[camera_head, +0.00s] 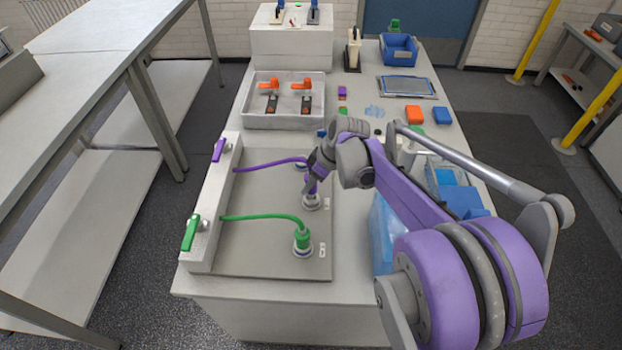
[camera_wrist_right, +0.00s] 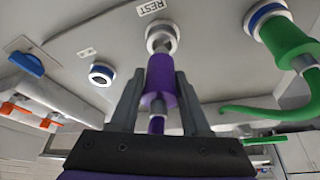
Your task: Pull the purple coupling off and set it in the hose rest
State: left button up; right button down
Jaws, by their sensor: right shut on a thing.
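My right gripper (camera_head: 309,183) is shut on the purple coupling (camera_head: 312,188); the right wrist view shows the coupling (camera_wrist_right: 159,82) between my two fingers (camera_wrist_right: 158,108). The coupling stands about upright over the metal hose rest (camera_head: 311,203), in line with its post (camera_wrist_right: 161,38). A plate marked REST (camera_wrist_right: 151,8) is beside it. I cannot tell whether coupling and post touch or how deep it sits. The purple hose (camera_head: 262,164) runs left to the raised rail. A bare blue-ringed port (camera_wrist_right: 101,74) lies apart from the coupling. My left gripper is out of view.
The green coupling (camera_head: 302,239) sits on a blue-ringed port nearer the front, its green hose (camera_head: 262,217) running to the rail (camera_head: 213,200) with purple and green handles. A grey tray (camera_head: 284,121) with orange-handled parts is behind. My right arm covers the table's right middle.

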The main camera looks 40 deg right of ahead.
jog(key=shift+f, duration=0.25)
dwell(0.5)
jog(key=shift+f, duration=0.15)
jog(key=shift+f, duration=0.35)
jog(key=shift+f, duration=0.2)
dwell(0.4)
jog(key=shift+f+b, duration=0.3)
jog(key=shift+b, duration=0.05)
jog(key=shift+f+b, duration=0.35)
jog(key=shift+f, duration=0.15)
dwell(0.4)
